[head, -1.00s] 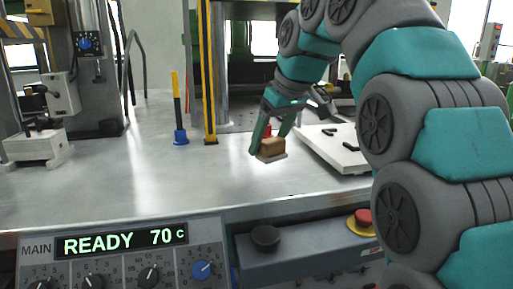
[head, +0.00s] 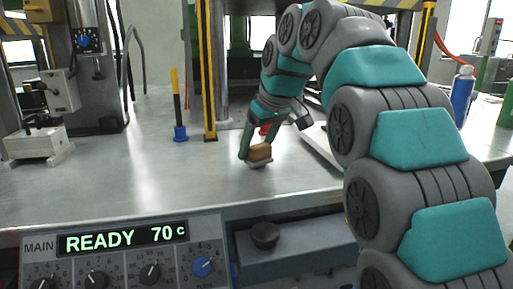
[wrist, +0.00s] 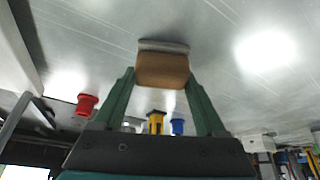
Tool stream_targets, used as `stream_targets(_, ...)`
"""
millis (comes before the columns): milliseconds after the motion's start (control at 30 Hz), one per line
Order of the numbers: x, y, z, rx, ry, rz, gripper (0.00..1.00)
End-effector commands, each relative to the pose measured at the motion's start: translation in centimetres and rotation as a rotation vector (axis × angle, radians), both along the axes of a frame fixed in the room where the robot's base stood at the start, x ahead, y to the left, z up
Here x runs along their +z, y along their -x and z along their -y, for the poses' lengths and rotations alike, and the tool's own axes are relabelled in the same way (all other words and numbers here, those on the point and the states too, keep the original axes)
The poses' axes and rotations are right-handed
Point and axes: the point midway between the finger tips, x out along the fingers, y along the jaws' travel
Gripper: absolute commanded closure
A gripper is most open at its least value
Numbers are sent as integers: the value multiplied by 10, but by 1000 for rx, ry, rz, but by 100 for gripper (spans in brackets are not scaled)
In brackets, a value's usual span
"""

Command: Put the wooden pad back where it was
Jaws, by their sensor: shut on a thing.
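The wooden pad (head: 259,152) is a small brown block with a light grey layer along its lower side. It also shows in the wrist view (wrist: 162,70), between the fingers. My gripper (head: 257,150) is shut on the pad and holds it over the metal table; I cannot tell for sure whether the pad touches the surface. In the wrist view my gripper's green fingers (wrist: 163,88) press on both sides of the block.
A white board (head: 322,150) lies to the right, partly hidden by my arm. The metal table (head: 120,180) is clear at front left.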

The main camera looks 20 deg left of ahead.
Motion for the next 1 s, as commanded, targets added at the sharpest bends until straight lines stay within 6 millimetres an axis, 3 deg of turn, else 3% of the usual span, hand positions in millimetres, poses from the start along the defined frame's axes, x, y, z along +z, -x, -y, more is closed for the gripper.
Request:
stream_targets(467,-8,0,0,0,0,3,100)
stream_targets(500,-8,0,0,0,0,3,25)
stream_targets(733,-7,0,0,0,0,3,0)
stream_targets(1000,-6,0,0,0,0,3,0)
